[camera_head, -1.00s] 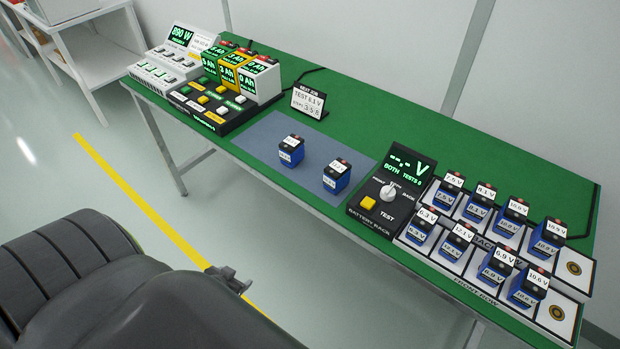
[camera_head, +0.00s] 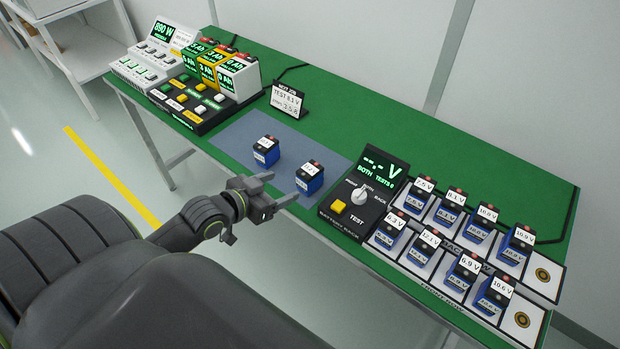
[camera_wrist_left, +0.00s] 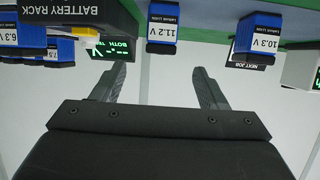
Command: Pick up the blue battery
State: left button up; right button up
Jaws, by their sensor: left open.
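Two blue batteries with black tops stand apart on the grey-blue mat (camera_head: 230,136): a left one (camera_head: 266,153) and a right one (camera_head: 309,180). In the left wrist view, which looks upside down, one battery labelled 11.2 V (camera_wrist_left: 161,30) is ahead between the finger directions, and another labelled 10.3 V (camera_wrist_left: 259,37) is to the right. My left gripper (camera_head: 281,188) is open and empty at the table's front edge, just short of the right mat battery. Its fingers also show in the wrist view (camera_wrist_left: 158,76). My right gripper is not in view.
The battery rack (camera_head: 535,285) holds several blue batteries in two rows at right. Its tester (camera_head: 347,222) with a knob and yellow button stands right of the mat. A charger unit (camera_head: 200,115) and a small sign (camera_head: 290,101) stand behind left.

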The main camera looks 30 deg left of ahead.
aim_at(302, 177)
pick_arm(q)
jog(key=x, duration=0.8)
jog(key=shift+w+f, duration=0.15)
jog(key=shift+w, duration=0.1)
jog(key=shift+p+x, duration=0.4)
jog(key=shift+x, duration=2.35)
jog(key=c, duration=1.3)
notch_tip(302, 177, up, 10)
jog(key=shift+p, duration=0.35)
